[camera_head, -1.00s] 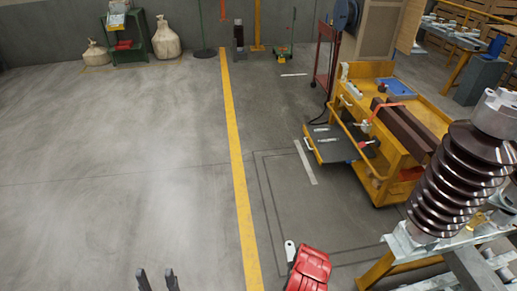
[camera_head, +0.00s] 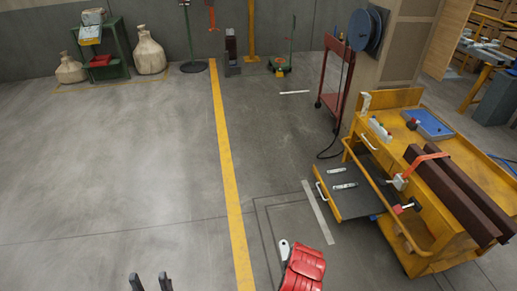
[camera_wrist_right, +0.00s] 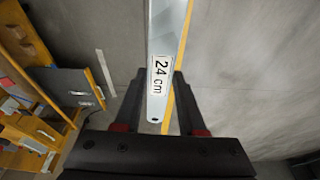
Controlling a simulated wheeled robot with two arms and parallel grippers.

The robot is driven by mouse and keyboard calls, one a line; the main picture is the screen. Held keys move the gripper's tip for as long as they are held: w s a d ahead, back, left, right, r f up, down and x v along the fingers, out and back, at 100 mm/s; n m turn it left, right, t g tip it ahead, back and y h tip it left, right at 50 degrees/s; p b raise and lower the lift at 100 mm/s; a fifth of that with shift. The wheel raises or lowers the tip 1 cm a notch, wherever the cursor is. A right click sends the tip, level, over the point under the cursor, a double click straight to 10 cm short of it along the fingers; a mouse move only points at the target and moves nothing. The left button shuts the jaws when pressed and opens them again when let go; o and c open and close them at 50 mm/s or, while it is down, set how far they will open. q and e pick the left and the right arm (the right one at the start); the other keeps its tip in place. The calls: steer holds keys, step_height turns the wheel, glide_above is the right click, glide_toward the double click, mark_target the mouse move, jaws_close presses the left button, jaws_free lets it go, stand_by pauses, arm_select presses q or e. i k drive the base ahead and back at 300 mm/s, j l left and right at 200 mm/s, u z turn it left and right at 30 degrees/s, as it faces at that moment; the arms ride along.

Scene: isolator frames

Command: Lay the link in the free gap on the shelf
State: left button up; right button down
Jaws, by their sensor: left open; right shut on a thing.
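The link (camera_wrist_right: 157,100) is a flat pale metal bar with a "24 cm" label and a small hole near its end. In the wrist view it stands between the dark fingers of my right gripper (camera_wrist_right: 156,95), which is shut on it. In the head view one end of the link (camera_head: 284,248) shows beside my red right wrist; the rest is hidden. The shelf (camera_head: 358,205) is a dark pull-out tray on the yellow cart's left side. Two pale links lie on its upper part, with bare surface below them. My left gripper (camera_head: 151,283) is open and empty at the bottom edge.
The yellow cart (camera_head: 470,160) carries brown beams (camera_head: 452,195) and a blue tray (camera_head: 428,124). A red trolley (camera_head: 335,75) stands behind it. Open floor lies left of the cart, crossed by a yellow line (camera_head: 226,160).

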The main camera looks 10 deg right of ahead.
mark_target(355, 205)
steer(key=i+z, duration=0.1)
steer(key=i, duration=0.35)
steer(key=i+j+z, duration=0.1)
steer(key=i, duration=0.4)
steer(key=i+j+z, duration=0.15)
steer(key=i, duration=0.3)
steer(key=i+j+z, duration=0.1)
steer(key=i, duration=0.35)
steer(key=i+j+z, duration=0.15)
steer(key=i+z, duration=0.25)
steer(key=i+j+z, duration=0.2)
steer(key=z, duration=0.2)
steer(key=i+j+z, duration=0.2)
steer(key=j+z, duration=0.2)
steer(key=i+j+z, duration=0.2)
steer(key=j+z, duration=0.2)
steer(key=i+j+z, duration=0.15)
steer(key=j+z, duration=0.5)
steer(key=j, duration=0.25)
steer(key=j+z, duration=0.3)
steer(key=j, duration=0.2)
steer(key=i+j, duration=0.05)
